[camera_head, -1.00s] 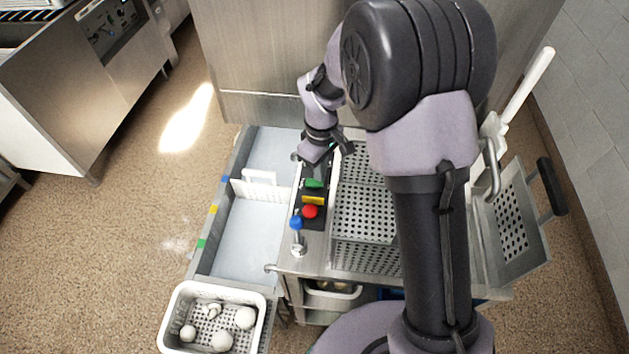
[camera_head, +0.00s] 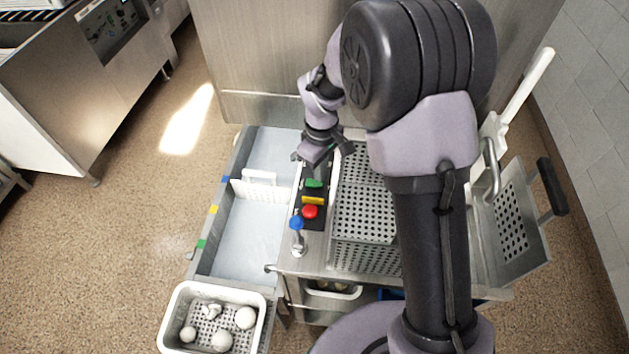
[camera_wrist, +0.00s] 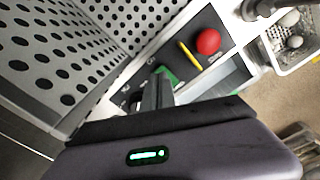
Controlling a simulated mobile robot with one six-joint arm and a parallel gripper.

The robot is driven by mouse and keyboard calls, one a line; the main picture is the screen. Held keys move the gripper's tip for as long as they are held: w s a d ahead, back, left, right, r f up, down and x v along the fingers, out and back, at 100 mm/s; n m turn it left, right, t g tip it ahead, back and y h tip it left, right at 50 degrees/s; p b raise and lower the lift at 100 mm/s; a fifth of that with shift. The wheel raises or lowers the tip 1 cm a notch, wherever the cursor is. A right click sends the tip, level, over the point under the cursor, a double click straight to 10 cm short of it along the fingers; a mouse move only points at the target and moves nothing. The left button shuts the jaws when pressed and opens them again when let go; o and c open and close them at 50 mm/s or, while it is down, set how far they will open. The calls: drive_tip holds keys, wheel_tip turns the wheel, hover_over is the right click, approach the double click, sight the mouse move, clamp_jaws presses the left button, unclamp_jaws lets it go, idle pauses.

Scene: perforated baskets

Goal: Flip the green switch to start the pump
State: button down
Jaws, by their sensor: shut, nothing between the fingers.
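The green switch (camera_head: 314,184) sits on a dark control panel (camera_head: 322,222) beside the long trough, above a yellow piece and a red button. In the wrist view the green switch (camera_wrist: 168,76) shows just past my fingertips and is partly hidden by them. My gripper (camera_head: 309,174) is shut and empty, pointing down at the far side of the green switch. In the wrist view my gripper (camera_wrist: 158,78) has its fingers together close to the switch. I cannot tell whether they touch it.
A yellow piece (camera_head: 313,200), a red button (camera_head: 310,212) and a blue-knobbed lever (camera_head: 296,223) stand nearer the front. Perforated baskets (camera_head: 365,212) stand right of the panel. A white basket (camera_head: 172,318) with several mushroom-like pieces is at front left. The trough (camera_head: 245,240) lies left.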

drive_tip(key=shift+f+b, duration=0.65)
drive_tip(key=shift+f, duration=0.35)
idle(0.7)
wheel_tip(320, 180, up, 7)
drive_tip(key=p, duration=0.6)
drive_tip(key=s+d+r+m+t+y, duration=0.15)
drive_tip(key=s+r+m, duration=0.3)
drive_tip(key=r, duration=0.45)
drive_tip(key=s+d+r+m+t, duration=0.25)
drive_tip(key=s+r, duration=0.35)
drive_tip(key=r, duration=0.4)
drive_tip(key=s+d+r+m+t, duration=0.1)
drive_tip(key=s+m, duration=0.2)
drive_tip(key=s, duration=0.3)
drive_tip(key=s+d+r+m, duration=0.1)
drive_tip(key=s+r+m, duration=0.1)
drive_tip(key=s+m, duration=0.2)
drive_tip(key=s, duration=0.2)
drive_tip(key=shift+s+r+t, duration=0.25)
drive_tip(key=shift+s+t, duration=0.15)
